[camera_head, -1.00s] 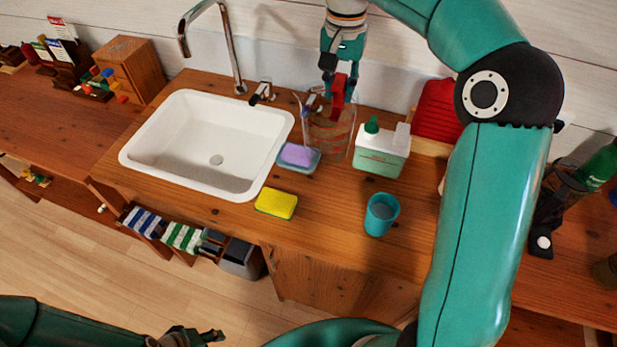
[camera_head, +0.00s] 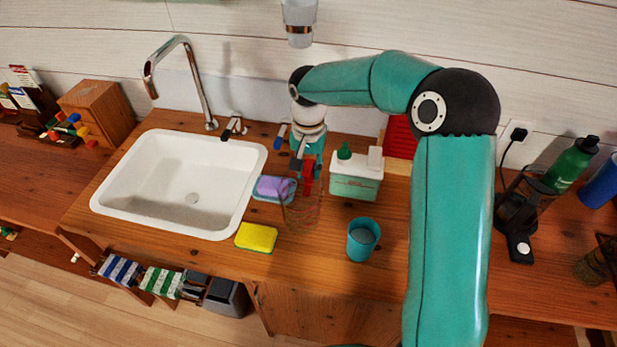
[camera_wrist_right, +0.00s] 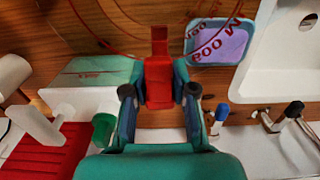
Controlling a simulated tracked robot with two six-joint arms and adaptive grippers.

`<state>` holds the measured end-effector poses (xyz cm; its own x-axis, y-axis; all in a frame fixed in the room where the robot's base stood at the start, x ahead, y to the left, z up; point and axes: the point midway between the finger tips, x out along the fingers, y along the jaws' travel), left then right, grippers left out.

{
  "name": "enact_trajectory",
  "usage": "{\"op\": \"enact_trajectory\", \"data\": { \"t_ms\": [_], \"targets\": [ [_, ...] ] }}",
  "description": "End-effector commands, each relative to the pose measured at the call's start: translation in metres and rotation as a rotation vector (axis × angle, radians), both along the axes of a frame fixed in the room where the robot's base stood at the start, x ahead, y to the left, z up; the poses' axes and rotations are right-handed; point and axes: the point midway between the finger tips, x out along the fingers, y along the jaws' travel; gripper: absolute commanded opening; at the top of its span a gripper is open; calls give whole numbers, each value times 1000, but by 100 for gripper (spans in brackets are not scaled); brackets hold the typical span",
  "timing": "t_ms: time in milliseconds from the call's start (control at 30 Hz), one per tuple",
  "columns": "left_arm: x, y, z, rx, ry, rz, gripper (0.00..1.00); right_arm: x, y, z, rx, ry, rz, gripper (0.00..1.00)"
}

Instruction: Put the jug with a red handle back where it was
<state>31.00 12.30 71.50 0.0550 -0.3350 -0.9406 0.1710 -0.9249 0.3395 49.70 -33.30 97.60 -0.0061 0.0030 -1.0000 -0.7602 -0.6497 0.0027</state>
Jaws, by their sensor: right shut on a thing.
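The jug with a red handle (camera_head: 303,214) is clear glass with red markings. My left gripper is not in the head view now.
The white sink (camera_head: 128,205) is to the left. Bare counter (camera_head: 310,255) lies in front.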

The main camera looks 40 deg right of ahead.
Motion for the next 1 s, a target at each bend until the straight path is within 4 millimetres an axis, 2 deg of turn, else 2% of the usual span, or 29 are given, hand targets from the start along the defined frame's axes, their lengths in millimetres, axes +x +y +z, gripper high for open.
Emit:
{"op": "enact_trajectory", "data": {
  "t_ms": [233, 600, 633, 733, 767, 1000],
  "targets": [
    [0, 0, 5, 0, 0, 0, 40, -1, 0, -33, 0, 3, 0, 0],
    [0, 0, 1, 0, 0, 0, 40, 0, 0, -39, 0, 0, 0, 0],
    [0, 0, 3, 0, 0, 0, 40, 0, 0, -37, 0, 0, 0, 31],
    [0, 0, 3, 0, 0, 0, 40, 0, 0, -37, 0, 0, 0, 48],
    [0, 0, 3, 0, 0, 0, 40, 0, 0, -37, 0, 0, 0, 51],
    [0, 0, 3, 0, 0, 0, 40, 0, 0, -37, 0, 1, 1, 51]
  ]
}}
